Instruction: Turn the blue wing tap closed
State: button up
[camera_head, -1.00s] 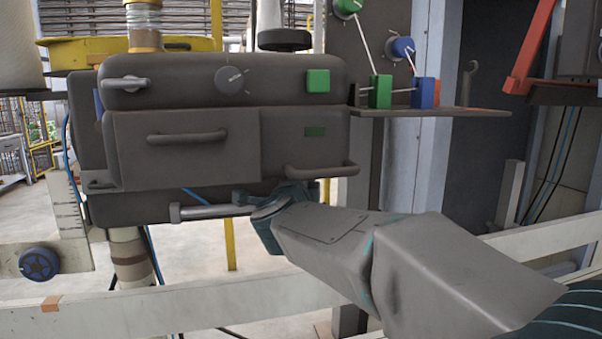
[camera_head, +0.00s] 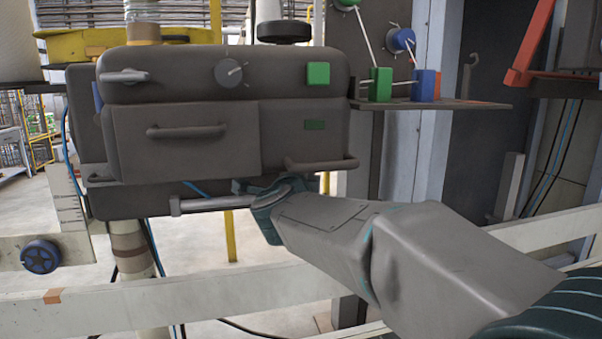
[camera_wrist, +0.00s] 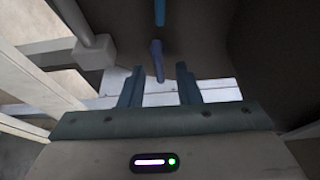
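A narrow dull-blue handle, seemingly the blue wing tap (camera_wrist: 157,60), shows in the wrist view under the dark machine body. It stands between the two fingers of my gripper (camera_wrist: 159,72), with a gap on each side. The fingers are apart and hold nothing. In the head view my gripper (camera_head: 262,192) is at the underside of the grey machine (camera_head: 180,105), right of a metal pipe (camera_head: 208,203). Its fingertips and the tap are hidden there. I cannot tell how far the tap is turned.
A brighter blue hose-like piece (camera_wrist: 160,12) lies beyond the tap. A grey bar with a block (camera_wrist: 95,50) is at left in the wrist view. A lower handle (camera_head: 322,164) sticks out above my gripper. A pale rail (camera_head: 130,305) crosses in front.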

jog(key=shift+s, duration=0.15)
jog(key=s+a+p, duration=0.2)
jog(key=s, duration=1.1)
jog(key=shift+s+a+p, duration=0.15)
jog(key=shift+a+p, duration=0.15)
